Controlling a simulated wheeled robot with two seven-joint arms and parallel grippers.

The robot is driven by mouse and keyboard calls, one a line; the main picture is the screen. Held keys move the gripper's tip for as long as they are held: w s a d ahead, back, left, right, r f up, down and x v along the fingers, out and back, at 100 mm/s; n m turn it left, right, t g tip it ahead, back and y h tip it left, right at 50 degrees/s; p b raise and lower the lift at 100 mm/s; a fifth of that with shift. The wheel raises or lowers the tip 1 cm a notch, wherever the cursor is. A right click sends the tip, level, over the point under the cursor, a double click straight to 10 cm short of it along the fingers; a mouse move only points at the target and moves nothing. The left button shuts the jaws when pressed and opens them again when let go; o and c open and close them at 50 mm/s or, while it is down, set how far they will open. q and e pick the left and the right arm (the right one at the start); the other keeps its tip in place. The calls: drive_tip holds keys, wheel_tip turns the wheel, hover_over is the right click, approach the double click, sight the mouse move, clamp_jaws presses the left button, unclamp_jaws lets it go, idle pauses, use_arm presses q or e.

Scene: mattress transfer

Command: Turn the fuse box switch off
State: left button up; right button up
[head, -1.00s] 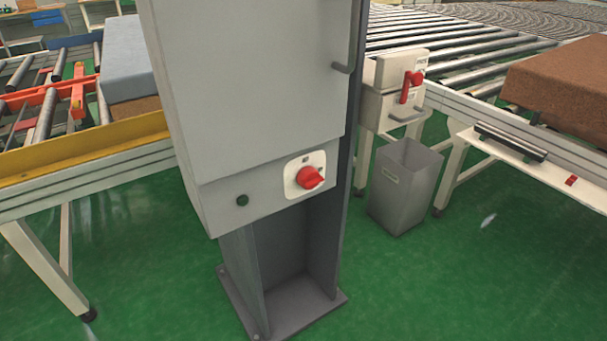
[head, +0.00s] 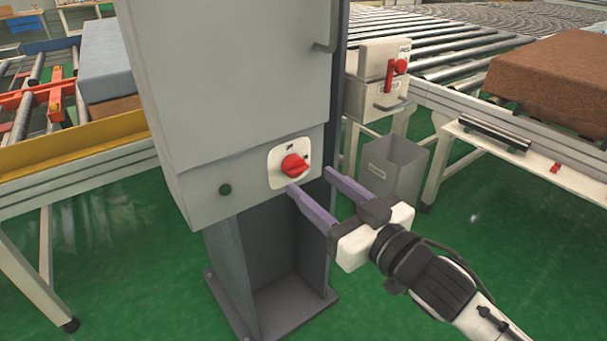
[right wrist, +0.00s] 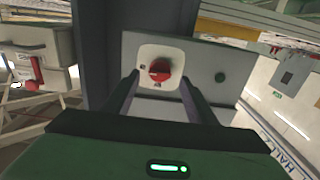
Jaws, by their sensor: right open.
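The grey fuse box (head: 235,95) stands on a dark grey pedestal. Its red rotary switch (head: 294,166) sits on a white plate at the lower right of its front, beside a small dark green button (head: 225,190). My right gripper (head: 310,180) is open and empty, with its two purple fingers pointing at the box just below and to the right of the switch. In the right wrist view the switch (right wrist: 159,70) shows ahead, between the two spread fingers. The fingers look apart from the knob. My left gripper is not in view.
A second grey box with a red handle (head: 398,67) stands behind on the right. A grey bin (head: 390,165) is below it. Roller conveyors with a brown block (head: 550,80) and a blue-grey block (head: 108,60) flank the box. Green floor is clear in front.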

sight(301, 173)
drive_tip(key=shift+x, duration=2.25)
drive_tip(key=shift+c, duration=0.4)
drive_tip(key=c, duration=1)
drive_tip(key=shift+o, duration=0.2)
